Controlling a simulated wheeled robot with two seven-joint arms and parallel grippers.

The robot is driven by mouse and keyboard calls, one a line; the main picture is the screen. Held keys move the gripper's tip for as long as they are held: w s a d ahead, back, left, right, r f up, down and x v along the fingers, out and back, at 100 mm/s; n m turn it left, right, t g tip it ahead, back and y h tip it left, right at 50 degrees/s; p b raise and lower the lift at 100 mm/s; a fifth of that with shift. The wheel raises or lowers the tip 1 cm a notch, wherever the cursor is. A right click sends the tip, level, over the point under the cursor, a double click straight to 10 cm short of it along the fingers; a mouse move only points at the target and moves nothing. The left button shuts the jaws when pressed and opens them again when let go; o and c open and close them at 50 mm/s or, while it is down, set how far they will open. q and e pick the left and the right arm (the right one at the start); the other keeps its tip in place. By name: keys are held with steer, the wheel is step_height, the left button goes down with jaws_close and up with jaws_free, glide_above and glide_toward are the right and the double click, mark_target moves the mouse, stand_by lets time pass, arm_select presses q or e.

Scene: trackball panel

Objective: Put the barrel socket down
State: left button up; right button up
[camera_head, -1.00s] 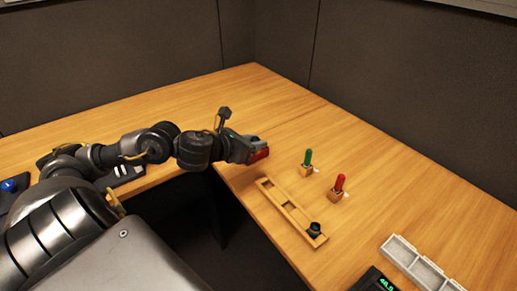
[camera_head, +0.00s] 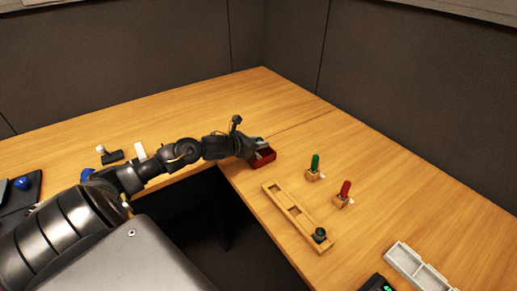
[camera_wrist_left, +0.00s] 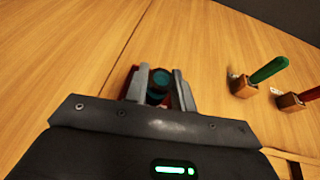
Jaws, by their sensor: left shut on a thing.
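My left gripper (camera_head: 259,148) is at the red box (camera_head: 263,160) near the inner corner of the desk. In the left wrist view, the gripper (camera_wrist_left: 160,88) is shut on the barrel socket (camera_wrist_left: 161,80), a dark cylinder with a teal-blue band. The red box shows partly behind the fingers there. I cannot tell whether the socket touches the box. In the head view the gripper mostly hides the socket. My right gripper is not in view.
A wooden rack (camera_head: 282,201) lies right of the box, with a dark round piece (camera_head: 320,235) in its near end. A green-handled tool (camera_head: 315,162) and a red-handled tool (camera_head: 346,190) stand in wooden blocks. A pale tray (camera_head: 408,262) is farther right. The back desk is clear.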

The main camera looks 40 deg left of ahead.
arm_select(q)
steer(key=shift+f, duration=0.1)
steer(key=f, duration=0.1)
steer(key=f+p, duration=0.1)
steer(key=f, duration=0.1)
steer(key=shift+w+a+f, duration=0.2)
steer(key=shift+f, duration=0.15)
steer(key=o, duration=0.7)
